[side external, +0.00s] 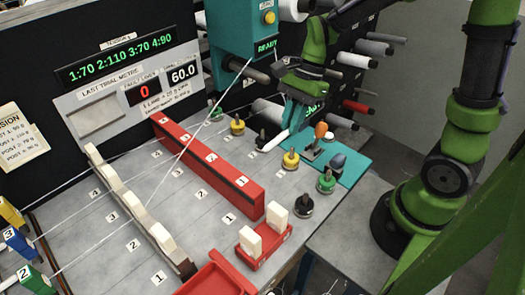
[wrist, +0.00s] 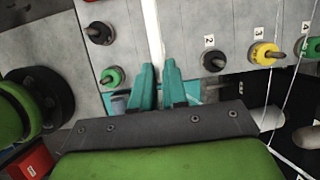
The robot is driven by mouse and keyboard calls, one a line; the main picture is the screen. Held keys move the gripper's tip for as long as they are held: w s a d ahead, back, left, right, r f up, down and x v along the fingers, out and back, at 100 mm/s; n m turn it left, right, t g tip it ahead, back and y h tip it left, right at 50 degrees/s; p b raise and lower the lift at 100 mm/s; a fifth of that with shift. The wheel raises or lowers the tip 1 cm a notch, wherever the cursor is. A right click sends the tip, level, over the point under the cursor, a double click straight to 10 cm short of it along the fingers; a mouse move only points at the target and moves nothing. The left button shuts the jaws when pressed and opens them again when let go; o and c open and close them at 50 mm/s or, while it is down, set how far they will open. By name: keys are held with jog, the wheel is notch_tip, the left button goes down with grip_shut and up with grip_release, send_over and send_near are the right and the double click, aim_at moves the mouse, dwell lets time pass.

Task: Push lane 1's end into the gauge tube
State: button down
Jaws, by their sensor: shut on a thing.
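My gripper (side external: 290,118) has teal fingers and is near the back right of the board, above the posts. It is shut on a white strip (side external: 274,141), apparently lane 1's end, which slants down-left from the fingers. In the wrist view the strip (wrist: 152,30) runs straight away from between the two fingertips (wrist: 158,72). A dark grey tube (side external: 254,74) sticks out of the teal READY box (side external: 230,40), to the left of my gripper. It may be the gauge tube; I cannot see its mouth. The strip is apart from it.
A red numbered beam (side external: 205,163) crosses the board. Yellow (side external: 290,161), green (side external: 325,184) and black (side external: 303,206) posts stand at the right. Taut white threads (side external: 205,122) cross the left side. A red block with white pieces (side external: 262,243) stands in front.

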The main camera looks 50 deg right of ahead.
jog(key=s+d, duration=0.4)
jog(key=d, duration=0.5)
jog(key=s+d, duration=0.3)
jog(key=d, duration=0.6)
jog(key=s+d, duration=0.4)
jog(key=d, duration=0.5)
notch_tip(320, 180, down, 8)
jog(key=a, duration=0.7)
jog(key=shift+w+a+f, duration=0.2)
jog(key=shift+w, duration=0.1)
jog(key=shift+a, duration=0.15)
jog(key=shift+a, duration=0.75)
jog(key=shift+a, duration=0.35)
